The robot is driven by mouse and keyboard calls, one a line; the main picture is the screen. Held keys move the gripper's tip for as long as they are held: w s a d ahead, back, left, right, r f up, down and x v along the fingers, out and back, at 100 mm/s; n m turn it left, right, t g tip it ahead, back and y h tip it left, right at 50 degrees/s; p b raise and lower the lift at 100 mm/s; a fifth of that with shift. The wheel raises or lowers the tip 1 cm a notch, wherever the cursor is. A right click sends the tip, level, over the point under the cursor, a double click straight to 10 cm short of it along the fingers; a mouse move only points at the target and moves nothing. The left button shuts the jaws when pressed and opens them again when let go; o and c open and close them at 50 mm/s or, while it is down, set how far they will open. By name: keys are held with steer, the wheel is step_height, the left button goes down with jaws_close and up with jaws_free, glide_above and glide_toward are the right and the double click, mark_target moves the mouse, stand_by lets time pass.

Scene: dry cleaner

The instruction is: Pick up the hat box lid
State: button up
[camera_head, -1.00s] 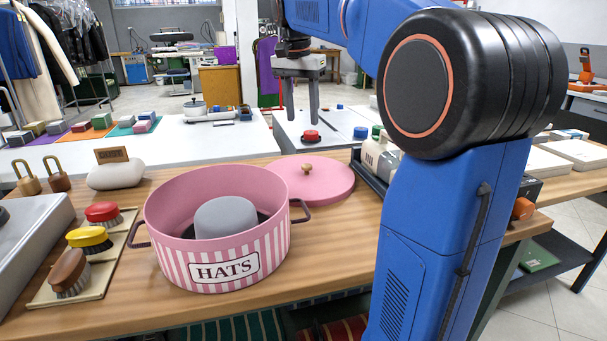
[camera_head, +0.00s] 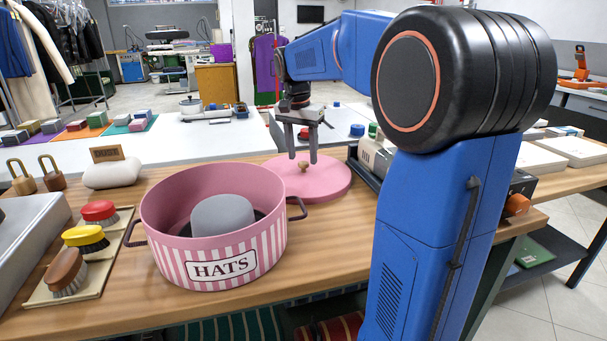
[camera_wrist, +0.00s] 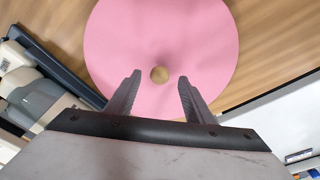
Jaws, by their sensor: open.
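The hat box lid (camera_head: 326,184) is a round pink disc with a small wooden knob (camera_head: 304,167) at its centre. It lies flat on the wooden counter behind and right of the pink striped hat box (camera_head: 222,265). In the wrist view the lid (camera_wrist: 160,40) fills the upper middle, with its knob (camera_wrist: 159,74) showing between and just beyond the fingertips. My gripper (camera_head: 302,159) points down above the lid, fingers apart on either side of the knob's line. The fingers (camera_wrist: 159,78) are open and empty. The exact height above the lid is hard to tell.
The hat box holds a grey hat form (camera_head: 222,215). Brushes on a tray (camera_head: 84,270) stand at the left. A dark tray with bottles (camera_head: 372,160) sits close to the lid's right side. Bare counter (camera_head: 320,240) lies in front of the lid.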

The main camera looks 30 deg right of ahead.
mark_target(303, 171)
steer(key=shift+w+d+f, duration=0.1)
steer(key=shift+d+f, duration=0.1)
steer(key=shift+f, duration=1.1)
steer(key=shift+c, duration=0.3)
steer(key=c, duration=1.1)
